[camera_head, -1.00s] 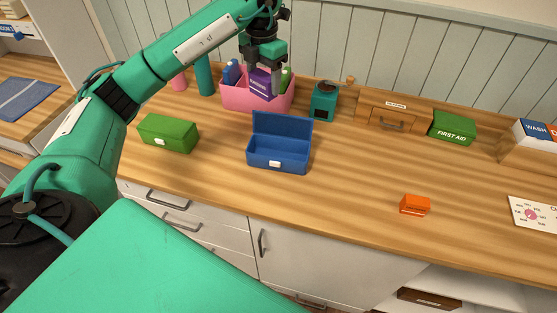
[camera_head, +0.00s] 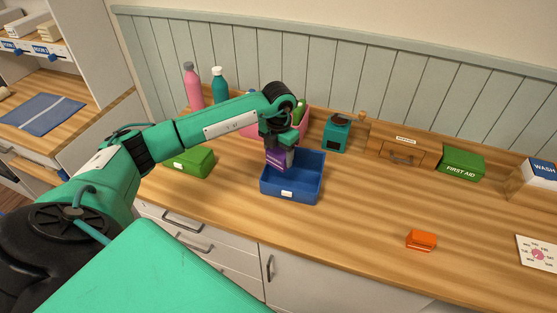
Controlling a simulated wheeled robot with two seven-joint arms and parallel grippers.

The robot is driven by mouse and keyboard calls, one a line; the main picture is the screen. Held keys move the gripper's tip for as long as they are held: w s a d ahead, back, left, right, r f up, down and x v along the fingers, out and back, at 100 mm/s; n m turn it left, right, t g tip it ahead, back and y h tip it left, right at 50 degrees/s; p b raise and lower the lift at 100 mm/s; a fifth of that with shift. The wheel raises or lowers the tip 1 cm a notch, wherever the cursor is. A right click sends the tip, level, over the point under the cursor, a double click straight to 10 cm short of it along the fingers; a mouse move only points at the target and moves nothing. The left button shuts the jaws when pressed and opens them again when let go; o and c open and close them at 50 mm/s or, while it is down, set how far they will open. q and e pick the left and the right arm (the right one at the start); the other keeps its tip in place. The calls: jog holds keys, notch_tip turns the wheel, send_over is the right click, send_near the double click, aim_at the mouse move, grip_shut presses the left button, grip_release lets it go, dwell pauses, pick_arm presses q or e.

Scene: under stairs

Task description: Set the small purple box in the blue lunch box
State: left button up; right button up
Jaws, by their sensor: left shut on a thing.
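The small purple box (camera_head: 277,159) is held in my left gripper (camera_head: 279,146), which is shut on it. My right gripper is out of view.
A pink bin (camera_head: 303,117) stands behind, partly hidden by my left arm. A green box (camera_head: 189,161) is to the left, a teal grinder (camera_head: 336,133) and wooden drawer unit (camera_head: 398,148) to the right. An orange box (camera_head: 421,240) sits on clear counter at the front right.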

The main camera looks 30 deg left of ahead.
aim_at(279, 166)
pick_arm(q)
notch_tip(279, 166, down, 4)
jog(key=shift+r+p, duration=0.1)
jog(key=shift+p, duration=0.7)
jog(key=shift+f, duration=0.35)
jog(key=shift+f, duration=0.1)
jog(key=shift+f+b, duration=0.55)
jog(key=shift+b, duration=0.15)
jog(key=o, duration=1.4)
jog(key=shift+r, duration=0.15)
